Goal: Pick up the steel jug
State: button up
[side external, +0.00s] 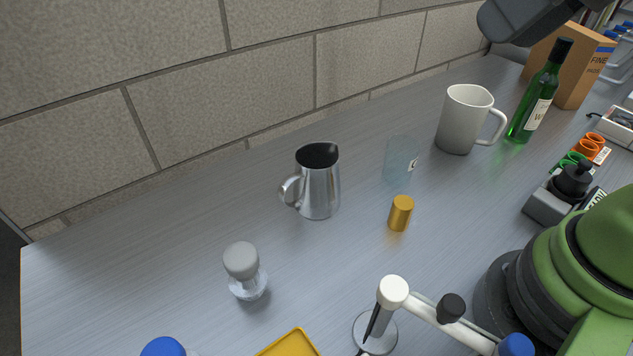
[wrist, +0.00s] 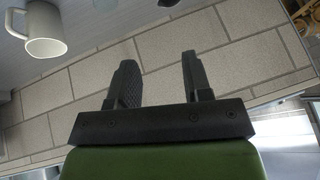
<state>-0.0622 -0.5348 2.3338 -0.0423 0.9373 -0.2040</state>
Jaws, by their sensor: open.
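The steel jug (side external: 318,182) stands upright on the grey table in the side external view, with its handle to the left and its dark open mouth up. Nothing touches it. Block wall lies behind the fingers there. In the side external view the fingers are not visible, so my gripper's distance from the jug cannot be told.
Near the jug stand a clear glass (side external: 401,160), a brass cylinder (side external: 400,213) and a grey-topped stoppered glass bottle (side external: 245,268). A white mug (side external: 463,120) and a green bottle (side external: 537,95) stand farther right. A block wall (side external: 200,90) runs behind.

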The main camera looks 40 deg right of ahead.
jog(key=w+a+f+n+g, duration=0.1)
jog(key=w+a+n, duration=0.1)
jog(key=w+n, duration=0.15)
jog(key=w+a+n+g, duration=0.1)
jog(key=w+a+n, duration=0.15)
jog(key=w, duration=0.25)
jog(key=n+g+h, duration=0.2)
jog(key=n+g, duration=0.2)
jog(key=n, duration=0.9)
send_near(281, 189)
jog(key=shift+n, duration=0.9)
notch_tip(281, 189, down, 6)
jog(key=shift+w+d+f, duration=0.1)
jog(key=shift+w+f, duration=0.05)
jog(key=shift+f, duration=0.05)
jog(key=f, duration=0.6)
jog(key=shift+s, duration=0.25)
jog(key=shift+r, duration=0.1)
grip_shut()
